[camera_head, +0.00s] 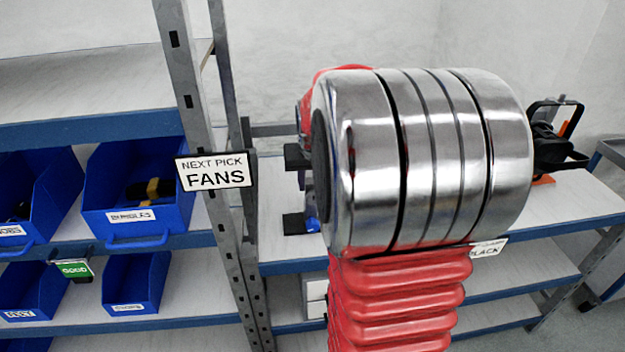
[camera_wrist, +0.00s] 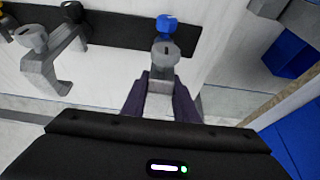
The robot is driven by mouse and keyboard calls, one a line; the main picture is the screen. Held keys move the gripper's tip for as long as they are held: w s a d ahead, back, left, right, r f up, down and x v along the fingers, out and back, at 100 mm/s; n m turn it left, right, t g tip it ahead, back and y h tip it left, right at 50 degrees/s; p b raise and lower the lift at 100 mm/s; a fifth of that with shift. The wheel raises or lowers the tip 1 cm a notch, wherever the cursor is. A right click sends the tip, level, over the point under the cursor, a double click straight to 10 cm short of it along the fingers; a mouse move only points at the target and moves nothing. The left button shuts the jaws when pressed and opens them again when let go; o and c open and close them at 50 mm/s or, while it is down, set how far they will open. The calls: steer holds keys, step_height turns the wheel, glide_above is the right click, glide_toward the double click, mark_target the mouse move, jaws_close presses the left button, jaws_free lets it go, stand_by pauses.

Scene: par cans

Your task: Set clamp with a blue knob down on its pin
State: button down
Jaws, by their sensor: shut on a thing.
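In the wrist view my gripper (camera_wrist: 160,99) is shut on the grey clamp (camera_wrist: 166,62), whose pale body lies between the dark fingers. A round grey end of the clamp stands just beyond the fingertips. A blue knob (camera_wrist: 167,24) shows right behind it, in front of a dark rail (camera_wrist: 115,27). I cannot tell whether the blue knob is joined to the held clamp or whether the clamp touches the rail. The pin is not clearly visible. In the head view my own arm hides the gripper and the clamp.
Another grey clamp (camera_wrist: 48,62) stands at the left of the rail, near a black knob (camera_wrist: 72,12). A blue bin (camera_wrist: 290,52) is at the right of the wrist view. The head view shows blue bins (camera_head: 135,195) on shelves and a sign (camera_head: 215,171) on a post.

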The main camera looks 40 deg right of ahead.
steer(key=shift+f, duration=0.45)
steer(key=c, duration=1.3)
jaws_free()
steer(key=shift+c, duration=0.2)
steer(key=shift+o, duration=0.3)
steer(key=o, duration=0.5)
steer(key=shift+w, duration=0.1)
steer(key=shift+r, duration=0.1)
steer(key=shift+v, duration=5.45)
